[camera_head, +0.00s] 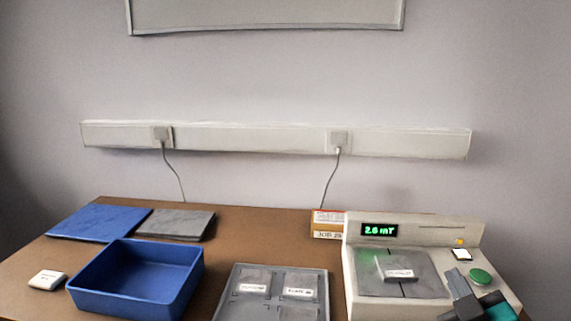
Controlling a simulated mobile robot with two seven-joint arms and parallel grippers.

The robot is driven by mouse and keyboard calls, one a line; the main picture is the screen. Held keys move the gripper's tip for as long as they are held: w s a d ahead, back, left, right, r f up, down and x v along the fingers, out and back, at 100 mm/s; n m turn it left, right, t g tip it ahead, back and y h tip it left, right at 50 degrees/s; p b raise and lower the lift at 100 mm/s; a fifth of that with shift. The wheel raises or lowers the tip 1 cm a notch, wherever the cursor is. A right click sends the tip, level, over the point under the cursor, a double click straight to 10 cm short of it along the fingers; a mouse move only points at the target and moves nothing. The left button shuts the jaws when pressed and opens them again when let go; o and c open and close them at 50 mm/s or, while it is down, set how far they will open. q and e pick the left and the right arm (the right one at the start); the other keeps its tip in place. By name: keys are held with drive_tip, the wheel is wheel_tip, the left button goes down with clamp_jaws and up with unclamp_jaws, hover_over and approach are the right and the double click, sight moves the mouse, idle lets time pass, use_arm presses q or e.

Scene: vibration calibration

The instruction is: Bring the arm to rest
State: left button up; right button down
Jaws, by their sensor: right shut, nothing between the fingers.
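My right gripper (459,287) shows at the lower right, dark grey with teal parts behind it. Its fingers are shut and empty, over the front right of the cream calibration machine (425,231), just left of and below the green button (480,276). The machine's display (379,230) glows green and seems to read "2.6 mT". A small labelled grey block (400,273) lies on the machine's grey plate (378,288). My left gripper is not in view.
A grey tray (231,299) with several labelled pieces stands at the front middle. A blue bin (135,302) is left of it, with a small white block (47,279) beside it. Blue (98,222) and grey (176,224) mats and a labelled box (328,222) lie behind.

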drive_tip(key=s+a+f+m+g, duration=0.1)
drive_tip(key=s+f+m+g, duration=0.3)
drive_tip(key=s+f+g, duration=0.7)
drive_tip(key=s+a+f+g+y, duration=0.3)
drive_tip(key=s+a+f, duration=0.3)
drive_tip(key=s+f, duration=0.3)
drive_tip(key=w+a+f+t+y+p, duration=0.1)
drive_tip(key=w+a+f+t, duration=0.2)
drive_tip(key=w+f+t, duration=0.2)
drive_tip(key=shift+w+f+n+t+y, duration=0.3)
drive_tip(key=shift+f+t, duration=0.4)
drive_tip(key=shift+t, duration=0.2)
